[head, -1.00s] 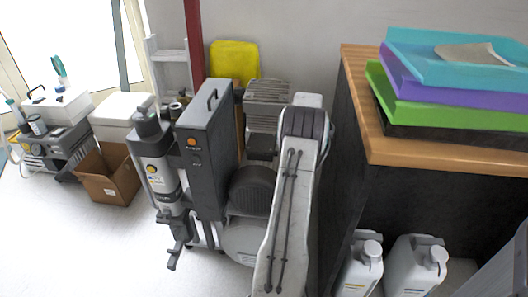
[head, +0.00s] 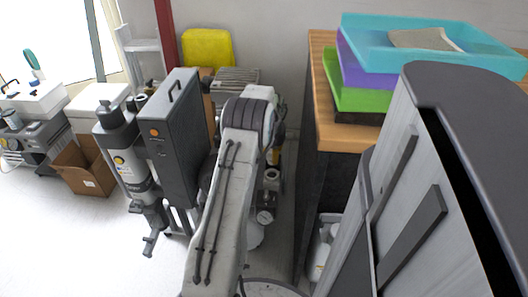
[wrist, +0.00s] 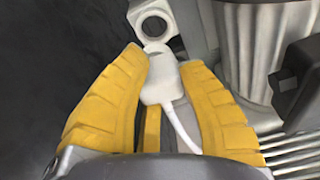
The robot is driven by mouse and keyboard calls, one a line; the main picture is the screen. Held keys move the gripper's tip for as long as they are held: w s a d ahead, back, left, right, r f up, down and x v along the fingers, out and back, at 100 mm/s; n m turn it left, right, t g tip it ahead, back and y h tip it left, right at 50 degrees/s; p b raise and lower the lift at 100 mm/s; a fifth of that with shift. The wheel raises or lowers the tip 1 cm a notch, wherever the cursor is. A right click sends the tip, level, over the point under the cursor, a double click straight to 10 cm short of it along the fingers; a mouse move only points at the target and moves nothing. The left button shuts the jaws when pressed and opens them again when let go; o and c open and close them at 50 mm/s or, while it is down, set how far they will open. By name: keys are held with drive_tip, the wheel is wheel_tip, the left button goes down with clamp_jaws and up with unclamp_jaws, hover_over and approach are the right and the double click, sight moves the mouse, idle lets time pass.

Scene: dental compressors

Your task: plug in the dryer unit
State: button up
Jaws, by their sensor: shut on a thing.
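My gripper (wrist: 161,62) has yellow fingers and is shut on a white plug (wrist: 161,84) with a white cable trailing down between the fingers. A tall dark grey box with an orange button (head: 172,135) and a silver cylinder unit (head: 128,155) stand left of my arm; I cannot tell which is the dryer unit.
A wooden-topped dark cabinet (head: 322,60) with stacked turquoise, purple and green trays (head: 350,95) stands to the right. A white jug (head: 321,250) partly shows below it. A cardboard box (head: 86,165) is on the floor at left. Open floor lies at lower left.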

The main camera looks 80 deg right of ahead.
sight(272, 164)
drive_tip(key=shift+a+b+x, duration=0.2)
drive_tip(key=shift+b+x, duration=0.6)
drive_tip(key=shift+x, duration=0.05)
drive_tip(key=shift+a+b+x, duration=0.15)
drive_tip(key=shift+b+x, duration=0.6)
drive_tip(key=shift+x, duration=0.15)
drive_tip(key=shift+a+b+x, duration=0.2)
drive_tip(key=shift+b+x, duration=0.6)
drive_tip(key=shift+x, duration=0.05)
drive_tip(key=shift+p, duration=1.45)
clamp_jaws()
drive_tip(key=shift+f, duration=0.3)
drive_tip(key=shift+b+x, duration=0.6)
drive_tip(key=shift+x, duration=0.2)
drive_tip(key=o, duration=1.2)
unclamp_jaws()
drive_tip(key=shift+a+r, duration=0.1)
drive_tip(key=shift+a, duration=0.05)
drive_tip(key=v, duration=1.2)
drive_tip(key=shift+w, duration=0.1)
